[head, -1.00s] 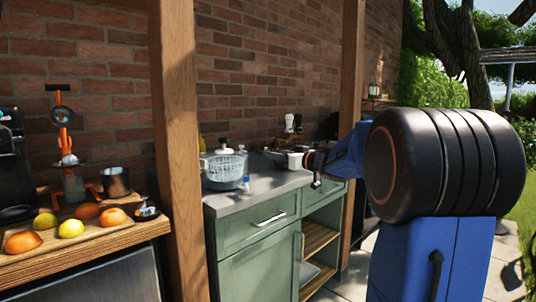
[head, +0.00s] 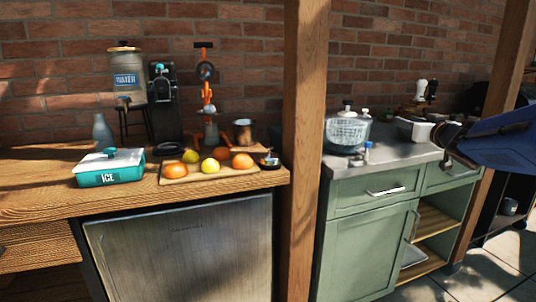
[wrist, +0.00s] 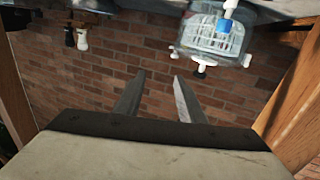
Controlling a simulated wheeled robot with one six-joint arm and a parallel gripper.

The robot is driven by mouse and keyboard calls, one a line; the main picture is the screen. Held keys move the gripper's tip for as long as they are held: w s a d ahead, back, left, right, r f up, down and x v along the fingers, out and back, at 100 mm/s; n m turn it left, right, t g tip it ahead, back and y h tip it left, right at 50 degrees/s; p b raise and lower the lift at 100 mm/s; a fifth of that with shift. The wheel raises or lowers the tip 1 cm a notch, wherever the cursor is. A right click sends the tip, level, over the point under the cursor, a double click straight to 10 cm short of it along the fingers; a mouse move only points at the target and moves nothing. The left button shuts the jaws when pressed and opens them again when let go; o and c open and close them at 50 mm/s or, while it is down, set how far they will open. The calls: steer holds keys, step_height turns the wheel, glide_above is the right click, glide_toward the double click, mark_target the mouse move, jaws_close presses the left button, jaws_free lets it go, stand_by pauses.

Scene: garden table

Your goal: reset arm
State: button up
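My gripper (wrist: 159,75) shows in the wrist view with its two fingers apart and nothing between them. Behind the fingers is a brick wall (wrist: 100,100). In the head view my blue arm reaches in from the right edge, its end over the right part of the grey counter (head: 345,172) of the green cabinet (head: 362,245). The finger opening is too small to make out there. A glass basket or bowl (head: 346,132) stands on this counter, left of my arm's end. It also shows at the top of the wrist view (wrist: 212,35).
A wooden counter (head: 40,205) at left holds a teal ICE box (head: 110,168), a WATER dispenser (head: 126,75), an orange press (head: 207,95), a metal pot (head: 243,132) and a board of fruit (head: 195,176). A wooden post (head: 304,150) separates the counters.

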steer(key=s+a+f+g, duration=0.4)
steer(key=s+a+f, duration=0.2)
steer(key=s+f, duration=0.4)
steer(key=s+a+f+g, duration=0.4)
steer(key=s+f, duration=0.5)
steer(key=s, duration=0.8)
steer(key=s+a+f+g, duration=0.5)
steer(key=s+f, duration=0.5)
steer(key=s, duration=0.4)
steer(key=a, duration=0.2)
steer(key=shift+s+a+f+m+h, duration=0.2)
steer(key=shift+a+f+m+h, duration=0.1)
steer(key=shift+a+f+m, duration=0.1)
steer(key=shift+r, duration=0.1)
